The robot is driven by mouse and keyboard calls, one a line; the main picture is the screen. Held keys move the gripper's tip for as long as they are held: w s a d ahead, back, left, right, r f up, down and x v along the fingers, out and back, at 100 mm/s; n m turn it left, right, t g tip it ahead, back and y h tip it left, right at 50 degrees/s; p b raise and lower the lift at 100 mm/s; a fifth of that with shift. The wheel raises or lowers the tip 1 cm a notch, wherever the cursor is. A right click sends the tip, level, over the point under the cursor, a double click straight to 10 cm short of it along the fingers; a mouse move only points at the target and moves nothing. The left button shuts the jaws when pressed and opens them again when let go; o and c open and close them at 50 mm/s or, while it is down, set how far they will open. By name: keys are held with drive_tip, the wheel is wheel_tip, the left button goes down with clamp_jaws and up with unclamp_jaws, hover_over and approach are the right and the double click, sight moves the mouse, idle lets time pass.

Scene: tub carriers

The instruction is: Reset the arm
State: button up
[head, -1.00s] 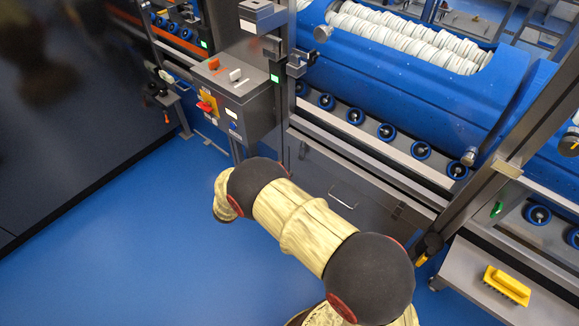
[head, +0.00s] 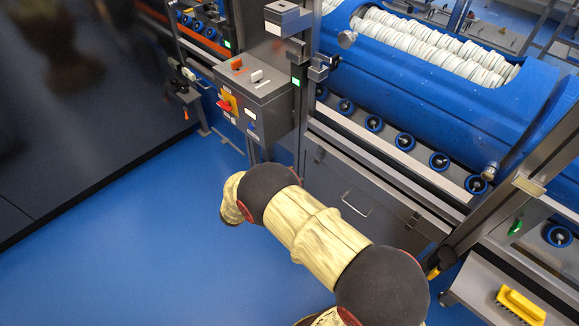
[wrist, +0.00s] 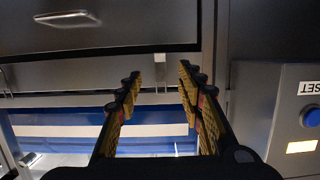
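My gripper (wrist: 158,95) shows in the wrist view with its two dark and yellow fingers spread wide apart. Nothing is between the fingers. They point toward a grey metal cabinet front (wrist: 110,65). In the head view my arm reaches from the lower right toward the panel, and my gripper is hidden behind it. A grey control box (head: 262,112) with a red and yellow switch (head: 229,104) stands beyond the arm. In the wrist view part of a box with a blue button (wrist: 310,117) and an upside-down label shows at the right.
A blue tub (head: 400,85) with white rolled items stands behind a row of blue rollers (head: 405,141). A yellow brush (head: 521,305) lies on a metal shelf at the lower right. A drawer handle (head: 355,205) is near my arm. The blue floor (head: 130,240) is clear at left.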

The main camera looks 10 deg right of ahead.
drive_tip(key=s+d+f+n+g, duration=0.3)
drive_tip(key=s+f+n+g, duration=0.15)
drive_tip(key=s+n, duration=0.45)
drive_tip(key=s+r+n+g+y, duration=0.2)
drive_tip(key=s+r+n+g, duration=0.15)
drive_tip(key=s+r, duration=0.2)
drive_tip(key=s+d+r+t+y+p, duration=0.1)
drive_tip(key=s+r, duration=0.5)
drive_tip(key=r, duration=0.7)
drive_tip(key=s+d+r+m+t+y+p, duration=0.1)
drive_tip(key=s+r+y, duration=0.4)
drive_tip(key=r, duration=0.9)
drive_tip(key=s+d+r+t+y+p, duration=0.2)
drive_tip(key=s+r+y+p, duration=0.2)
drive_tip(key=s+r, duration=0.4)
wheel_tip(320, 180, up, 5)
drive_tip(key=shift+s+d+r+m+t+p, duration=0.2)
drive_tip(key=shift+s+m+t+p, duration=0.15)
drive_tip(key=shift+p, duration=0.2)
